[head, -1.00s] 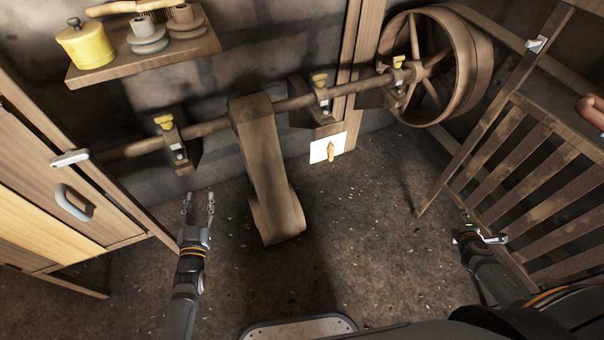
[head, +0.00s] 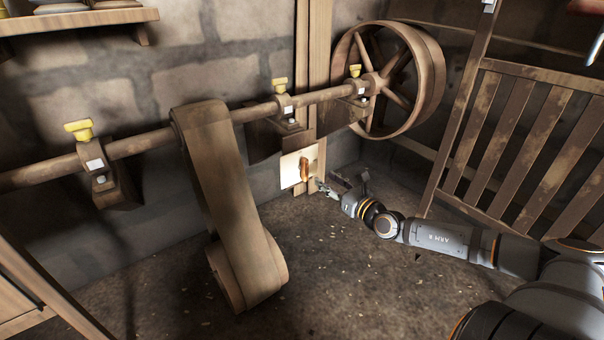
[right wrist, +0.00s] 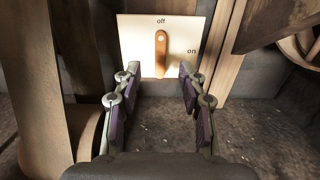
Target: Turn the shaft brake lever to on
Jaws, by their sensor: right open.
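The shaft brake lever (head: 304,169) is a small orange-brown handle on a pale plate (head: 289,172) on the wall under the shaft. In the right wrist view the lever (right wrist: 161,54) hangs from a pivot below the word "off". The word "on" is at the right of the plate (right wrist: 133,35). My right gripper (head: 342,182) is close to the plate, at its lower right in the head view. In the right wrist view the open gripper (right wrist: 156,82) has its fingers on either side of the lever, apparently apart from it. My left gripper is not in view.
The shaft (head: 145,141) runs above the plate through brackets with yellow caps. A wide belt (head: 222,180) hangs left of the plate. A spoked wheel (head: 432,80) is at upper right. A slatted wooden gate (head: 515,120) stands at right. The floor (head: 370,275) in front is clear.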

